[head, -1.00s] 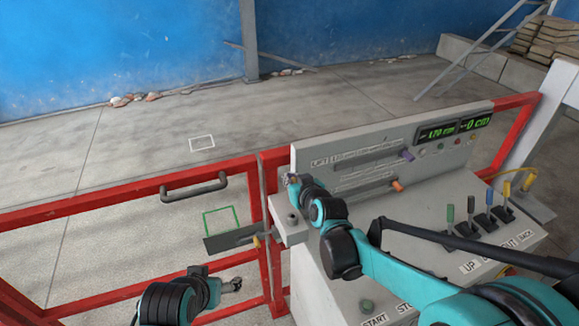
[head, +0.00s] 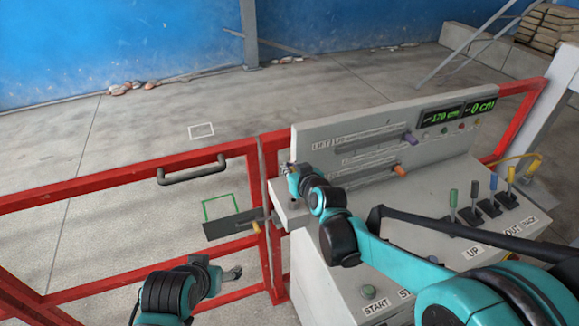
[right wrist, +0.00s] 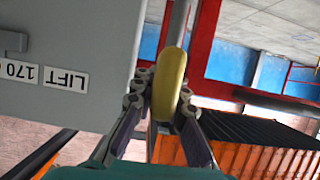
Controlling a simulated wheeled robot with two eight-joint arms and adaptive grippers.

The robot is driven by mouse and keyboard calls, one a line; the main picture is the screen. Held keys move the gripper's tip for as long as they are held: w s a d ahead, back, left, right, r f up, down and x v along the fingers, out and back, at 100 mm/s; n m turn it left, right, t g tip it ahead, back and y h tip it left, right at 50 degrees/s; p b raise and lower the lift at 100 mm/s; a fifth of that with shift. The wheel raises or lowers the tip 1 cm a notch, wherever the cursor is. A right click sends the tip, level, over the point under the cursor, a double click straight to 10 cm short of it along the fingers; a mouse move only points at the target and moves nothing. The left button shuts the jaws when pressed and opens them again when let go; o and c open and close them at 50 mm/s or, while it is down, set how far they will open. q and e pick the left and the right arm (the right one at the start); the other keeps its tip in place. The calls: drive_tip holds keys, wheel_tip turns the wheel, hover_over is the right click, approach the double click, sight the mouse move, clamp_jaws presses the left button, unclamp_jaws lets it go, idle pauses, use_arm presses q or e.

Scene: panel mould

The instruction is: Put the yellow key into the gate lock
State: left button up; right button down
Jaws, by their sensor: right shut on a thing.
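My right gripper (head: 286,170) is at the left end of the panel, above a grey block beside the red gate. In the right wrist view its fingers (right wrist: 168,105) are shut on the rounded yellow key (right wrist: 169,82). A grey shaft or post shows beyond the key; I cannot tell whether they touch. In the head view the held key is hidden by the gripper. The grey block (head: 284,218), which may be the gate lock, has a dark round part on top. My left gripper (head: 233,273) is low in front of the gate, its fingers too small to read.
The red gate (head: 110,186) has a dark handle (head: 192,170) and a dark plate (head: 230,225) with a small yellow-orange piece. The grey control panel (head: 440,185) carries sliders, levers and a green display.

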drive_tip(key=shift+f+b, duration=0.65)
drive_tip(key=shift+f, duration=0.45)
drive_tip(key=shift+f+b, duration=1.9)
drive_tip(key=shift+f, duration=0.15)
idle(0.7)
drive_tip(key=c, duration=1.5)
unclamp_jaws()
drive_tip(key=shift+o, duration=0.2)
drive_tip(key=v, duration=1.2)
